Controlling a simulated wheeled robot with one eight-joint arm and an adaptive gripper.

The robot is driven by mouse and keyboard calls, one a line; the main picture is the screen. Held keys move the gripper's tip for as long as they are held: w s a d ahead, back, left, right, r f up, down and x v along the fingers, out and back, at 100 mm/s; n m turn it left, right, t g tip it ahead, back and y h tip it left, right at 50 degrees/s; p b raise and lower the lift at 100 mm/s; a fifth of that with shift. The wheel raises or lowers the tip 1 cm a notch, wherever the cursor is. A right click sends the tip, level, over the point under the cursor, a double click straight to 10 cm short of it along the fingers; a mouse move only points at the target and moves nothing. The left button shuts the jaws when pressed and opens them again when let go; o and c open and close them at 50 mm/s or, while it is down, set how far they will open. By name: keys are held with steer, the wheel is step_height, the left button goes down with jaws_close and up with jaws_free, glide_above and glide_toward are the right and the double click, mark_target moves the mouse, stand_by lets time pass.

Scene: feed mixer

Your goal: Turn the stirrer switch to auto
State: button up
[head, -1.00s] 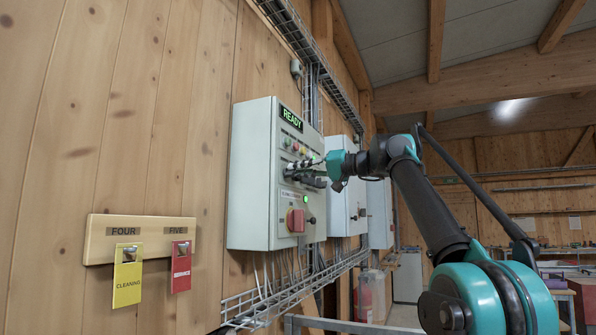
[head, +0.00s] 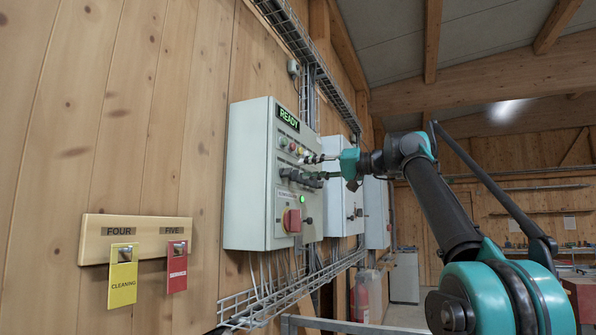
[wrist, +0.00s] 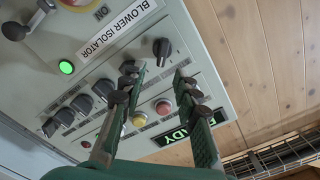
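The grey control panel (head: 252,185) hangs on the wooden wall with a lit READY display. A row of dark rotary switches (wrist: 82,103) crosses it in the wrist view, with a single dark rotary switch (wrist: 162,47) farther along. The small labels are unreadable, so I cannot tell which is the stirrer switch. My gripper (wrist: 158,76) is open and empty, its fingers spread in front of the panel. It also shows in the head view (head: 320,167), close to the panel face beside the switches. The fingers hide part of the row.
A red isolator knob (head: 292,221) and green light (head: 302,199) sit below the switches. Yellow (wrist: 139,118) and red (wrist: 163,107) buttons lie between my fingers in the wrist view. More cabinets (head: 343,190) stand beyond; a wire tray (head: 290,301) runs below.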

steer(key=v, duration=0.7)
steer(key=shift+f, duration=0.1)
step_height(320, 180, down, 44)
steer(key=s+d+m+g+h, duration=0.2)
steer(key=m+h, duration=0.1)
steer(key=h, duration=0.5)
steer(key=s+d+f+h, duration=0.3)
steer(key=s+f, duration=0.4)
steer(key=f, duration=0.5)
steer(key=s+d+f+m+h, duration=0.1)
steer(key=s+d+f+h, duration=0.2)
steer(key=s+d+f, duration=0.2)
steer(key=s+d+f+h, duration=0.3)
steer(key=s+f, duration=0.7)
steer(key=f, duration=0.9)
steer(key=shift+s+d+f+m, duration=0.2)
steer(key=shift+d+f+m, duration=0.15)
steer(key=shift+d, duration=0.25)
steer(key=shift+w+r, duration=0.1)
steer(key=shift+r, duration=0.05)
